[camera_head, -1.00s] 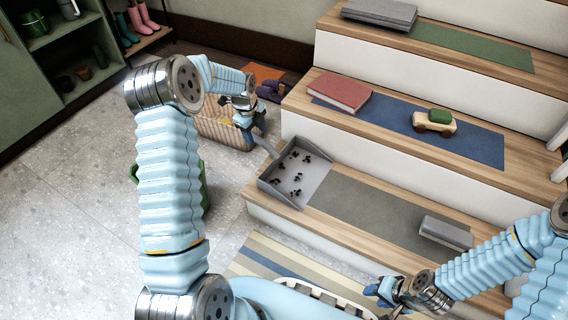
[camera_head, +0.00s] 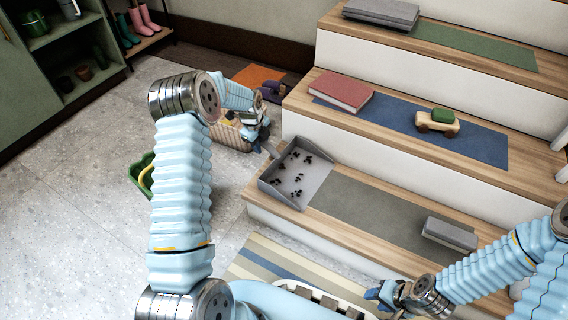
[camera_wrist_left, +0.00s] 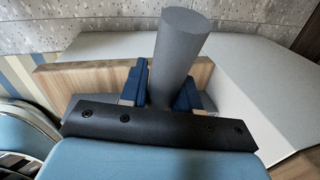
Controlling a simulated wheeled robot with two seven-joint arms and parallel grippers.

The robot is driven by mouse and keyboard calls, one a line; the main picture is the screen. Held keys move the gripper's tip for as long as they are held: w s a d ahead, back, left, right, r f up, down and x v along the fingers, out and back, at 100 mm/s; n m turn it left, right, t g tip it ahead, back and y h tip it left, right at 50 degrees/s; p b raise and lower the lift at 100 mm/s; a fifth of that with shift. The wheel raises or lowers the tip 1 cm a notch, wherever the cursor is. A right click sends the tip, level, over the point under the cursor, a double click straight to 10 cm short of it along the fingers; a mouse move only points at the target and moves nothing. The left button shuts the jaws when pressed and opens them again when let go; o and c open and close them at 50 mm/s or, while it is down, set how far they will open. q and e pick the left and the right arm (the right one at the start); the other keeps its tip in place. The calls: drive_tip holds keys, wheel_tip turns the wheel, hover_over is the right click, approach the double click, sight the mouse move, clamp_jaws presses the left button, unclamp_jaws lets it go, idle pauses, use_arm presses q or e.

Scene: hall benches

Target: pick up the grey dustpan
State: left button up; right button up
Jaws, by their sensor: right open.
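The grey dustpan (camera_head: 317,187) lies on the lowest wooden step at its left end, with dark crumbs in its pan. Its handle (camera_head: 270,149) points up and left over the step's edge. My left gripper (camera_head: 262,133) is at the handle's far end. In the left wrist view, the round grey handle (camera_wrist_left: 176,50) stands between the blue fingers of my left gripper (camera_wrist_left: 160,88). Whether both fingers press on it I cannot tell. My right gripper (camera_head: 376,294) is open and empty at the bottom, apart from the dustpan.
A grey block (camera_head: 450,233) lies on the lowest step's mat (camera_head: 385,215). A red book (camera_head: 342,92) and a toy car (camera_head: 436,124) are one step up. A green container (camera_head: 141,172) stands on the floor at left.

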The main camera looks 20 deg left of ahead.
use_arm(q)
drive_tip(key=c, duration=0.5)
clamp_jaws()
drive_tip(key=shift+r, duration=0.15)
